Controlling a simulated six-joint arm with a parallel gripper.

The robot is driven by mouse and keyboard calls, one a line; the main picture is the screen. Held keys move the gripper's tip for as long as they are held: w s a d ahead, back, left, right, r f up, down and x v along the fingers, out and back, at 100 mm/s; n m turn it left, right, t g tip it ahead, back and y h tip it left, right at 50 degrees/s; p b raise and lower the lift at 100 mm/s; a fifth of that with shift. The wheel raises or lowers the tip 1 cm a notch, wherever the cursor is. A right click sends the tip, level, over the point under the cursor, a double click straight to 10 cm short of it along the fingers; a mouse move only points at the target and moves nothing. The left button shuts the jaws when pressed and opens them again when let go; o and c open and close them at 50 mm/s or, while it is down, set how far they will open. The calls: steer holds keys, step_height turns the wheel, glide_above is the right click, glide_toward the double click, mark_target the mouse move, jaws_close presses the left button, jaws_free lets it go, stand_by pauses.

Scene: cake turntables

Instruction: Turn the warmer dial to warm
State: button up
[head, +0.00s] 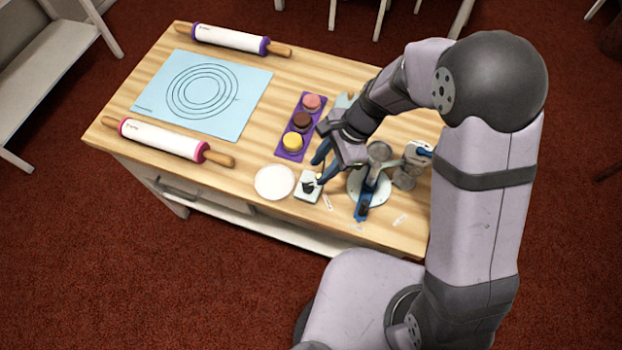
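The warmer looks like a small white box (300,196) at the near edge of the table, with a dark dial (308,186) on top. A round white plate (274,182) lies just left of it. My gripper (317,173) has blue fingers, pointing down and left just above and beside the dial. The fingers show apart with a gap between them, and nothing is seen held. I cannot tell whether a fingertip touches the dial. The dial's markings and setting are too small to read.
A turntable (354,190) with a blue-handled tool (363,205) on it stands right of the box. A purple tray (291,154) holds three round cakes behind. A blue mat (155,95) and two rolling pins (165,139) (229,38) lie left. Small clear items lie near the right edge.

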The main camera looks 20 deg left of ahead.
mark_target(308, 185)
steer(key=shift+m, duration=0.6)
steer(key=shift+p+x, duration=0.4)
steer(key=shift+x, duration=3.25)
steer(key=shift+d, duration=0.1)
jaws_close()
